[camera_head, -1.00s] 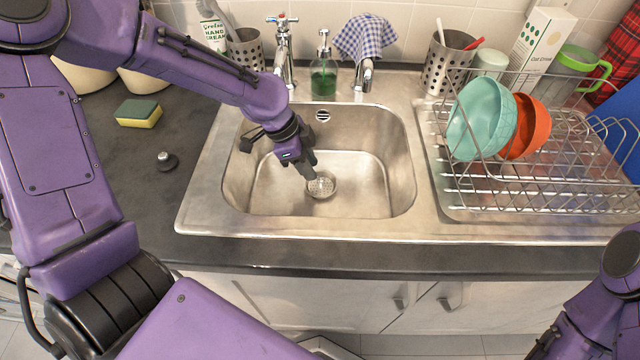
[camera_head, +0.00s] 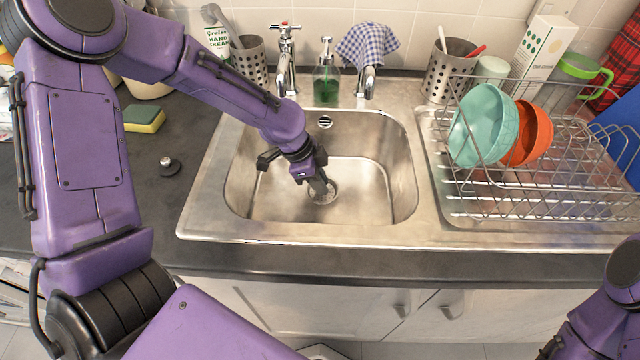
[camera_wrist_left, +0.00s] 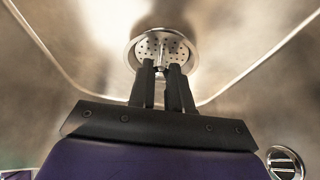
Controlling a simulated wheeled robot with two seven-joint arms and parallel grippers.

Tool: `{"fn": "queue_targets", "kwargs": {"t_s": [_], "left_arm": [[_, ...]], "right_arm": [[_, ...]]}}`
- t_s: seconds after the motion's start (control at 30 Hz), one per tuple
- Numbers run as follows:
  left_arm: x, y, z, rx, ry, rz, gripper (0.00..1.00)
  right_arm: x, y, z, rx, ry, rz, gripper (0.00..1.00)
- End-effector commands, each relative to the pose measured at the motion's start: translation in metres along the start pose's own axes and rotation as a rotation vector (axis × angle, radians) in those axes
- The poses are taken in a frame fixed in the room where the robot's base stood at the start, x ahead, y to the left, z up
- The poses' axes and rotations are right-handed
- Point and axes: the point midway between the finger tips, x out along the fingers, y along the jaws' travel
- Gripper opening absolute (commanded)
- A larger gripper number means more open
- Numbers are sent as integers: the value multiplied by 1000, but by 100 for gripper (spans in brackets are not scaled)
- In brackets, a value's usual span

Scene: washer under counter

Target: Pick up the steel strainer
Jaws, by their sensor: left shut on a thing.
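The steel strainer (camera_head: 323,195) is a small round perforated metal disc low in the sink basin. The left wrist view shows its holes, rim and a short centre post (camera_wrist_left: 162,50). My left gripper (camera_head: 322,188) reaches down into the basin from the left and partly covers the strainer. In the left wrist view the two black fingers (camera_wrist_left: 162,72) are shut on the strainer's centre post. I cannot tell whether the strainer touches the basin floor. My right gripper is out of view; only part of my right arm shows at the lower right.
The steel sink (camera_head: 365,205) has walls around the gripper. Taps (camera_head: 285,60) and a green soap bottle (camera_head: 326,80) stand behind it. A wire dish rack (camera_head: 560,185) with bowls is at right. A dark stopper (camera_head: 168,165) and a sponge (camera_head: 144,118) lie on the left counter.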

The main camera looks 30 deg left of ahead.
Motion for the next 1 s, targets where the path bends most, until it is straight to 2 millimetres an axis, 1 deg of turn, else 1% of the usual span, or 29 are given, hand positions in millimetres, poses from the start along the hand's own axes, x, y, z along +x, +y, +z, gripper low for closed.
{"fn": "queue_targets", "kwargs": {"t_s": [0.13, 0.2, 0.47, 0.5, 0.6, 0.7, 0.83, 1.0], "left_arm": [[-15, -1, -7, 3, 3, -4, 0], [-29, -2, -13, 3, 4, -6, 0], [-104, 38, -4, 2, 6, -6, 0], [-118, 44, -2, -2, 1, 3, 0], [-130, 58, 7, -5, 1, 4, 0], [-140, 70, 16, -4, 0, 4, 0], [-150, 84, 26, -3, 1, 3, 0], [-156, 96, 37, -2, 2, 1, 0]], "right_arm": [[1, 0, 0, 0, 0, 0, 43], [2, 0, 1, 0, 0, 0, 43], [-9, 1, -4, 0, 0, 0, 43], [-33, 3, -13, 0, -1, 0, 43], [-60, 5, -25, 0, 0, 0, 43], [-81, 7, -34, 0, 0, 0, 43], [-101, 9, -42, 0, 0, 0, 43], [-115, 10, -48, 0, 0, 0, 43]]}}
